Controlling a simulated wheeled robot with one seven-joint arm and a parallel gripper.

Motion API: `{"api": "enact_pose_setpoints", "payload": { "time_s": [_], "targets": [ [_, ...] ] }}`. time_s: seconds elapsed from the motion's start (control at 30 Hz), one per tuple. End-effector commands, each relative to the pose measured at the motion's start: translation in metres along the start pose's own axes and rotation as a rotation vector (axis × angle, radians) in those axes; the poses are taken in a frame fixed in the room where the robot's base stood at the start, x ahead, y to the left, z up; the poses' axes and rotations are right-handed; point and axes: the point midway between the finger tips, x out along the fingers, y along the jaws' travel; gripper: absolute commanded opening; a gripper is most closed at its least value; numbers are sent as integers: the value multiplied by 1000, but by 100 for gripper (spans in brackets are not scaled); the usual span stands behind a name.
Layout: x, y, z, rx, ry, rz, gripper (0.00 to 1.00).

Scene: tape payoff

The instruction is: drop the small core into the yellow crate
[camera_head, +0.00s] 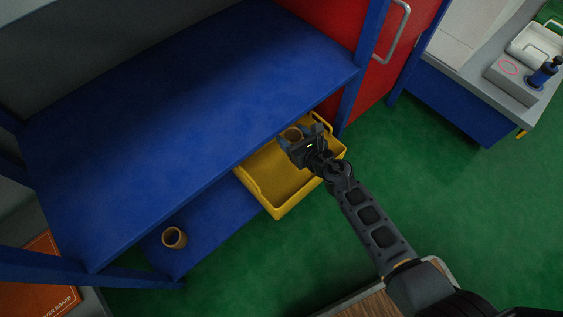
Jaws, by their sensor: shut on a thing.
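The yellow crate (275,205) sits partly under the blue upper shelf, with its near part sticking out past the shelf edge. My gripper (296,140) is over the right half of the crate, shut on a small brown core (292,133). The core appears as a ring between the fingers; its lower part is hidden by them. The core's height above the crate floor is hard to tell. The visible crate floor is bare.
Another tan core (174,238) rests on the blue lower shelf (205,229), left of the crate. The blue upper shelf (180,120) is empty. A blue post (358,85) and red panel (385,60) stand beyond the crate. The green floor (440,190) is clear at right.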

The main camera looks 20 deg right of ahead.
Motion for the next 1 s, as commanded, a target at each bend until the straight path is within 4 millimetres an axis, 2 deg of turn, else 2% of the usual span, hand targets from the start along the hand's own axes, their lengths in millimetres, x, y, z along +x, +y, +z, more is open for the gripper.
{"api": "enact_pose_setpoints", "payload": {
  "time_s": [0.1, 0.13, 0.43, 0.77, 1.0],
  "targets": [
    [0, 0, 1, 0, 0, 0, 36],
    [0, 0, 1, 0, 0, 0, 66],
    [0, 0, 1, 0, 0, 0, 95],
    [-6, 0, 1, 0, 1, 0, 95],
    [-44, 0, 2, 2, 3, 0, 95]
  ]
}}
